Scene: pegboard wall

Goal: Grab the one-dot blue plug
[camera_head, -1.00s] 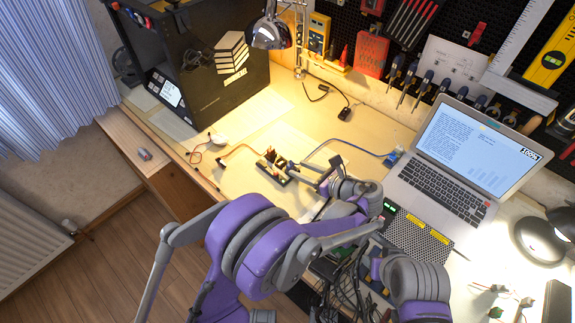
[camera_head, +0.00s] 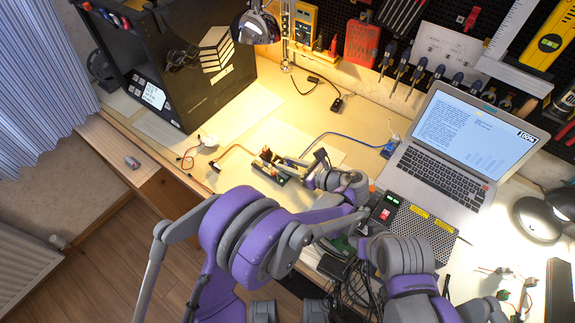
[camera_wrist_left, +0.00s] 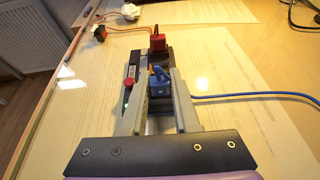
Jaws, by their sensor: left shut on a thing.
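A blue plug (camera_wrist_left: 159,84) with a blue cable sits between the fingers of my left gripper (camera_wrist_left: 157,88) in the left wrist view. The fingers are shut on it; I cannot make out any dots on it. In the head view my left gripper (camera_head: 291,163) is at a small dark board (camera_head: 268,170) on the desk. The plug is too small to tell apart there. I cannot tell whether the plug is still seated in the board. A red plug (camera_wrist_left: 157,42) stands on the board's far end. My right gripper is not in view.
The blue cable (camera_head: 345,135) runs to a small blue box (camera_head: 390,148) beside the laptop (camera_head: 445,175). A perforated metal box (camera_head: 418,228) lies right of my left forearm.

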